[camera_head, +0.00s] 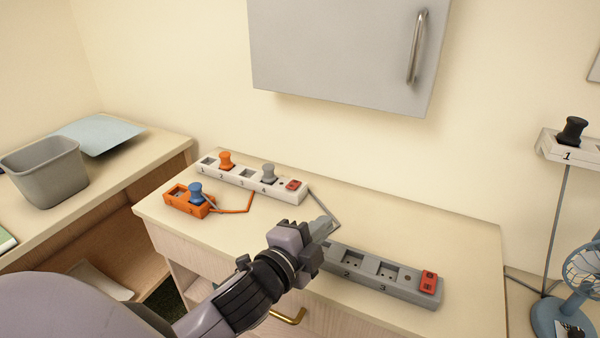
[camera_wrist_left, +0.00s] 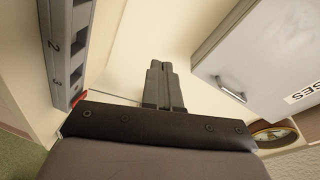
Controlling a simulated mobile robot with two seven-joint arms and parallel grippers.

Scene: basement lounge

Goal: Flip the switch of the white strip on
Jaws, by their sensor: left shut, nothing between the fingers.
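The white strip (camera_head: 284,194) lies along the back of the counter, with an orange plug (camera_head: 226,159) and a grey plug (camera_head: 268,172) in it. Its red switch (camera_head: 293,184) is at the right end; its position is too small to tell. My left gripper (camera_head: 328,226) is shut and empty, to the right of and nearer than the white strip, apart from its switch. Its closed fingers (camera_wrist_left: 158,66) show in the left wrist view. My right gripper is not in view.
A grey strip (camera_head: 350,285) with a red switch (camera_head: 429,282) lies close beside my left gripper, partly hidden by it. An orange block (camera_head: 181,203) with a blue plug (camera_head: 196,191) sits in front of the white strip. A grey cabinet (camera_head: 335,50) hangs above. The counter's right back is clear.

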